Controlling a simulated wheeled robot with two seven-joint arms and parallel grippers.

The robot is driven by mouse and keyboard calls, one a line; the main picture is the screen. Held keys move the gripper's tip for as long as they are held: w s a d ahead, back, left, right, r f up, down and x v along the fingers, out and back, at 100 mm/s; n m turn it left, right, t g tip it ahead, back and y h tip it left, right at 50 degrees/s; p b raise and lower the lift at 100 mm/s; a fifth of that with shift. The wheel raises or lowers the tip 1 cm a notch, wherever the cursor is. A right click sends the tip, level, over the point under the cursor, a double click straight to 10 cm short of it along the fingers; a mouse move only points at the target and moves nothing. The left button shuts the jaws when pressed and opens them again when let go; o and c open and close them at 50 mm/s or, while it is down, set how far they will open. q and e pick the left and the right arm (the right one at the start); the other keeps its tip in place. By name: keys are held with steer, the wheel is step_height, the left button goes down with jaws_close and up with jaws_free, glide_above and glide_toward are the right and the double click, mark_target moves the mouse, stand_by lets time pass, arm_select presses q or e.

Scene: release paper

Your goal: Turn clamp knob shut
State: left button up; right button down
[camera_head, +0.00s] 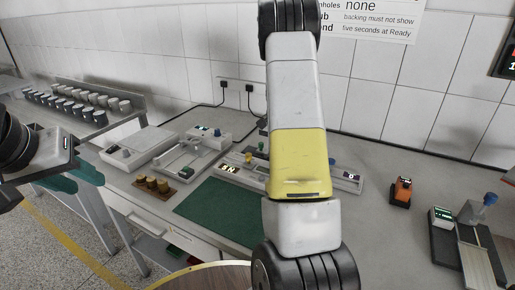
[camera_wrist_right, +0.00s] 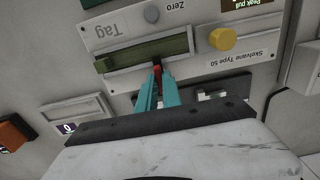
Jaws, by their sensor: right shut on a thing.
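The instrument (camera_wrist_right: 180,50) labelled "Skelvane Type 50" fills the top of the right wrist view. In the head view my right arm hides that gripper and the instrument's middle. My left gripper (camera_head: 76,177) is at the left, its teal fingers apart and empty.
A green mat (camera_head: 215,210) lies before the instrument. Brown cylinders on a block (camera_head: 153,186) and grey devices (camera_head: 185,157) stand left of it. An orange device (camera_head: 401,191) and a small rig (camera_head: 470,235) stand at right. Bare bench lies between.

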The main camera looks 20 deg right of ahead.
steer(key=shift+w, duration=0.1)
steer(key=c, duration=1.5)
jaws_free()
step_height(320, 180, up, 8)
steer(key=shift+f, duration=0.2)
steer(key=shift+r, duration=0.15)
